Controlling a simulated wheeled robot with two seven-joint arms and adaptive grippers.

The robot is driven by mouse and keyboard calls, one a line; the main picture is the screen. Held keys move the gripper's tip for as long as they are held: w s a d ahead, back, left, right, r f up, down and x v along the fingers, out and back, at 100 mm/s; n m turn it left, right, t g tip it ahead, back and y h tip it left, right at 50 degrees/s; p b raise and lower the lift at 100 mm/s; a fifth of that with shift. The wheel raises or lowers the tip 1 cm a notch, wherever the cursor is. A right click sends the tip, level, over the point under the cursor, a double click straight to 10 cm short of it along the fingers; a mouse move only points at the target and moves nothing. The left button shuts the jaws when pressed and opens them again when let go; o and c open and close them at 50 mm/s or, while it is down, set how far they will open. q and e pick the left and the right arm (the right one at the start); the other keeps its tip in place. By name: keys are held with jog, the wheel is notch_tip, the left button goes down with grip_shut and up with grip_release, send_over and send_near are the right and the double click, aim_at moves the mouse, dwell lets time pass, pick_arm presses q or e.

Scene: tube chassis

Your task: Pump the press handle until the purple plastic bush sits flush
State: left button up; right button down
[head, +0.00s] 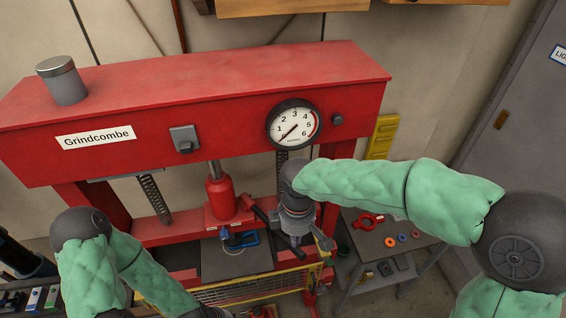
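The red press (200,95) fills the left and middle of the head view. A red jack (219,197) stands in its frame, below the ram. A short red bar (259,211), perhaps the press handle, slants beside the jack, its right end close to my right gripper (304,247). That gripper points down right of the jack; its fingers are too small and overlapped to tell whether they hold the bar. Small blue parts (245,239) lie on a dark plate (222,262) below the jack; I cannot make out the purple bush among them. My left forearm runs off the bottom edge, its gripper out of view.
A pressure gauge (293,125) on the crossbeam reads near the low end. A grey canister (63,83) stands on top. A yellow-edged mesh guard (250,291) fronts the bed. A side table (360,255) at right carries coloured rings and a red tool.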

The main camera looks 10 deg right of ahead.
dwell(0.3)
notch_tip(320, 180, down, 15)
jog(key=b, duration=1)
jog(key=shift+r, duration=0.25)
notch_tip(320, 180, up, 15)
jog(key=p, duration=1.1)
jog(key=shift+p, duration=0.35)
jog(key=shift+f, duration=0.25)
